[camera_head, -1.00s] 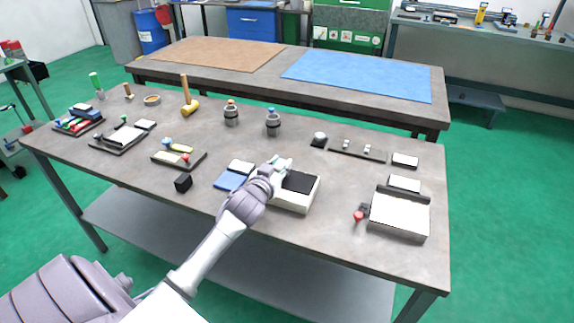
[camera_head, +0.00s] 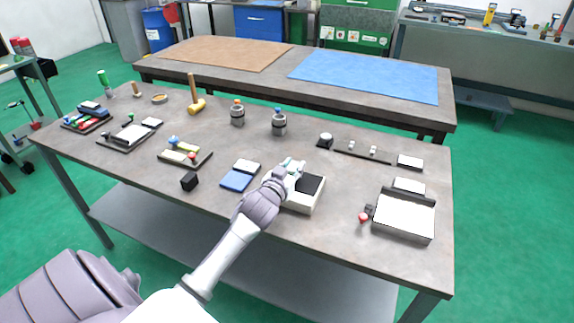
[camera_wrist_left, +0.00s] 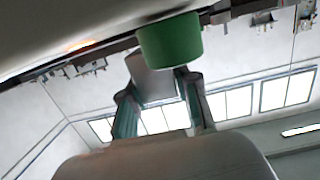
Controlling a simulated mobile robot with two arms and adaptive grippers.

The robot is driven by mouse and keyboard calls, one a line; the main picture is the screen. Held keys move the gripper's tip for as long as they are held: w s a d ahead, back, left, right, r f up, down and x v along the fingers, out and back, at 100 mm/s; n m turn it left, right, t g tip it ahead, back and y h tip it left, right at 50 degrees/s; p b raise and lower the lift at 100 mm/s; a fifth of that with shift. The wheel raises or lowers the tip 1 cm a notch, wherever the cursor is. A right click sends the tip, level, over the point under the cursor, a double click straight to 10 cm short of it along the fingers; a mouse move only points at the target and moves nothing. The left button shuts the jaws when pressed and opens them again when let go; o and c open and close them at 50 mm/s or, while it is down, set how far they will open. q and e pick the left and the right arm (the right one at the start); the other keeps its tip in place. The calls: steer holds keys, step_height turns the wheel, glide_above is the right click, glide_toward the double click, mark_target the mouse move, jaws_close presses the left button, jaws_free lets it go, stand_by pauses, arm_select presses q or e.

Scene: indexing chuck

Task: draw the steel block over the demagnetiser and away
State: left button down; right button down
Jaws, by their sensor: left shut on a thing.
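The demagnetiser (camera_head: 300,205) is a pale box with a black top pad (camera_head: 313,184), near the front middle of the table. My left gripper (camera_head: 292,166) is at the left and back part of its top and hides some of the pad. In the left wrist view the fingers (camera_wrist_left: 163,100) are shut on a pale grey block (camera_wrist_left: 150,80), which looks like the steel block. In the head view the block is mostly hidden by the hand, so I cannot tell whether it touches the pad. My right gripper is not in view.
A blue pad with a white piece (camera_head: 238,180) lies left of the demagnetiser, and a black cube (camera_head: 189,181) farther left. A plate fixture with a red knob (camera_head: 404,216) stands to the right. A green cylinder (camera_wrist_left: 170,43) shows beyond the block in the wrist view.

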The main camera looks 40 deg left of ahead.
arm_select(q)
steer(key=shift+w+d+r, duration=0.1)
steer(key=shift+w+d, duration=0.2)
steer(key=shift+d, duration=0.85)
steer(key=shift+w+d+f, duration=0.1)
steer(key=shift+w+d, duration=0.15)
steer(key=shift+d, duration=0.9)
steer(key=shift+w+d+r, duration=0.1)
steer(key=shift+w+d, duration=0.2)
steer(key=shift+d, duration=0.85)
steer(key=shift+a, duration=0.1)
steer(key=shift+a, duration=0.15)
steer(key=shift+s+a+p, duration=0.2)
steer(key=shift+a+p, duration=0.1)
steer(key=shift+a, duration=0.45)
steer(key=shift+s+a+p, duration=0.2)
steer(key=shift+a+p, duration=0.1)
steer(key=shift+a, duration=0.4)
steer(key=shift+s+a+p, duration=0.2)
steer(key=shift+a+p, duration=0.1)
steer(key=shift+a, duration=0.45)
steer(key=shift+s+a+p, duration=0.2)
steer(key=shift+a, duration=0.65)
steer(key=shift+s+a+p, duration=0.2)
steer(key=shift+a, duration=0.6)
steer(key=shift+s+a+p, duration=0.2)
steer(key=shift+a, duration=0.65)
steer(key=shift+d, duration=0.1)
